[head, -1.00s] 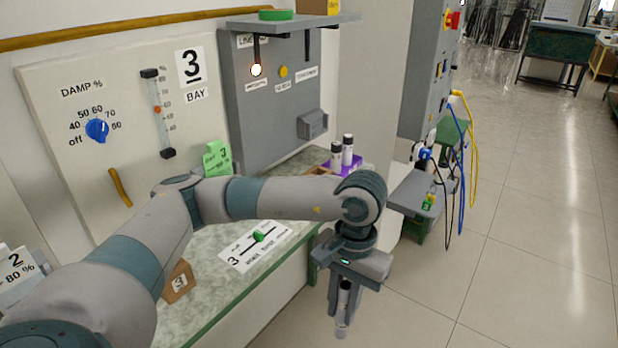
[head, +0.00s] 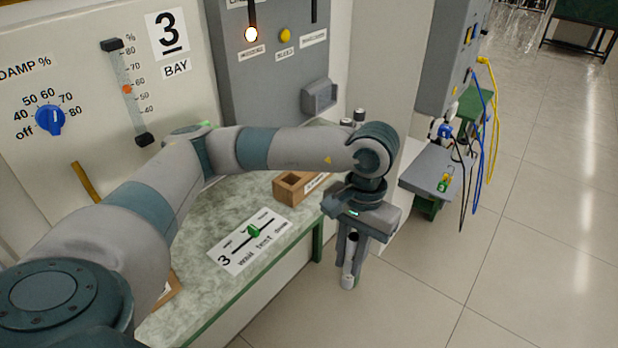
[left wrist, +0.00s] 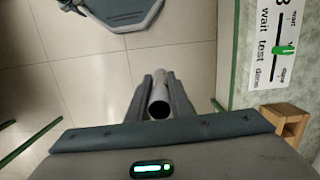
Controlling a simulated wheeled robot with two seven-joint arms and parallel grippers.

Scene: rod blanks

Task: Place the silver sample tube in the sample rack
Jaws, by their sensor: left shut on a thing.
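My left gripper (head: 354,258) points down beyond the bench's right end, over the floor. It is shut on the silver sample tube (head: 348,277), whose lower end sticks out below the fingers. In the left wrist view the gripper (left wrist: 160,92) has the tube (left wrist: 159,106) between its two fingers, its round open-looking end facing the camera. Two dark-capped tubes (head: 358,116) show just above my left arm at the back of the bench. The rack around them is hidden behind my arm. My right gripper is not in view.
A wooden box (head: 290,192) stands on the green-edged bench (head: 200,238) left of the gripper, beside a "3 wait test done" slider card (head: 248,240). A grey panel with a holder (head: 319,96) rises behind. A small grey shelf (head: 440,172) is at right. Open floor lies to the right.

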